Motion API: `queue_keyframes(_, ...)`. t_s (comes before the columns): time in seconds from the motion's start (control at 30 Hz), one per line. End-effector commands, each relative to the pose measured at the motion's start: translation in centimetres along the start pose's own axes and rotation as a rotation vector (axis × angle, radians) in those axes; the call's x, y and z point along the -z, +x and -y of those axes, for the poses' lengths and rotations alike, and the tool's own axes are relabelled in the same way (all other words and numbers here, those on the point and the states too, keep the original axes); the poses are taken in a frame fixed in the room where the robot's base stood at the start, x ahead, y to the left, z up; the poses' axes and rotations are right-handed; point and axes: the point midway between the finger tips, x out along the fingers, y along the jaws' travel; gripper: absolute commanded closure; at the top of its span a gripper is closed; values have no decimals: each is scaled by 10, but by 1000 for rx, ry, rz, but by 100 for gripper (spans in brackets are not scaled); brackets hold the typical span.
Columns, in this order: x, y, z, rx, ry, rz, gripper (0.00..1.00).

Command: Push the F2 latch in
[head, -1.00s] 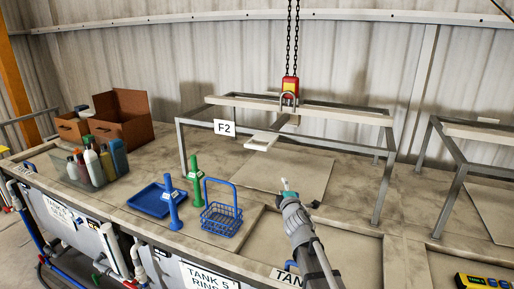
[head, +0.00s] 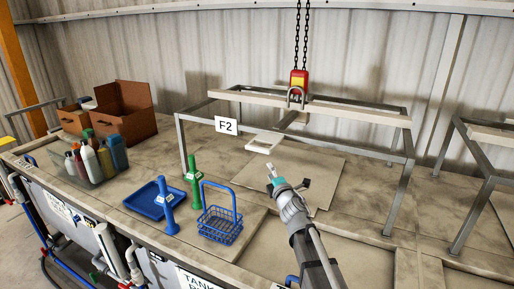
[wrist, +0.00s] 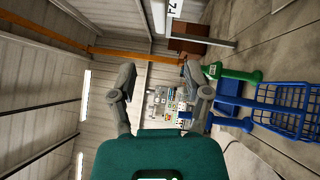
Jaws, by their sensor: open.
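The F2 frame (head: 402,180) is a grey metal stand on the bench with a white F2 sign (head: 227,125) at its left front. Its latch (head: 262,144) is a pale bar with a flat loop-like end, sticking out from the frame's pale top beam toward the front. My gripper (head: 272,175) is in front of and below the latch end, apart from it in the picture; the exact gap is hard to tell. In the wrist view my gripper (wrist: 160,96) has its two fingers spread with nothing between them.
A red and yellow hoist block (head: 299,80) hangs on chains with a hook at the top beam. A blue basket (head: 220,225), green stand (head: 194,185), blue stand (head: 168,210) and blue tray (head: 150,203) stand left. Bottles and cardboard boxes (head: 125,110) are farther left.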

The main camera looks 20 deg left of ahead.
Motion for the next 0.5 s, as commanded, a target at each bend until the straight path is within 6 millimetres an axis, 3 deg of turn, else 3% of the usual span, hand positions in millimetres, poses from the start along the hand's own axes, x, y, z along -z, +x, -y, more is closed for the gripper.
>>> queue_keyframes(0.5, 8, 2, -1, -3, -2, -13, 38)
